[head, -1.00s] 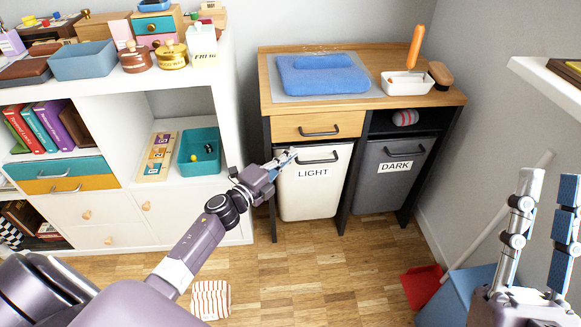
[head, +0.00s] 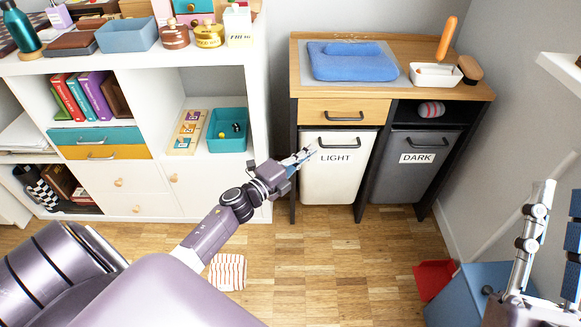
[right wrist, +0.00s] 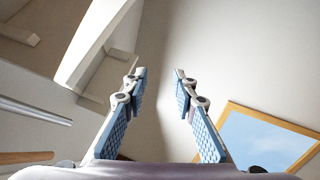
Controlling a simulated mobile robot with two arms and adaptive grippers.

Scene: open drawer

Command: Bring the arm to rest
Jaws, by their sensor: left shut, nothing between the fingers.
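My left gripper (head: 302,157) is shut and empty. Its arm comes in from the lower left, and the fingertips overlap the upper left of the white bin marked LIGHT (head: 320,184) in the head view; I cannot tell whether they touch it. My right gripper (head: 556,195) stands upright at the right edge of the head view. In the right wrist view the right gripper (right wrist: 158,76) has its two blue-padded fingers spread apart with nothing between them.
The grey DARK bin (head: 405,178) stands at the right. A white shelf unit (head: 258,100) is at the left. A blue box (head: 460,300) and red dustpan (head: 434,278) lie near the right wall.

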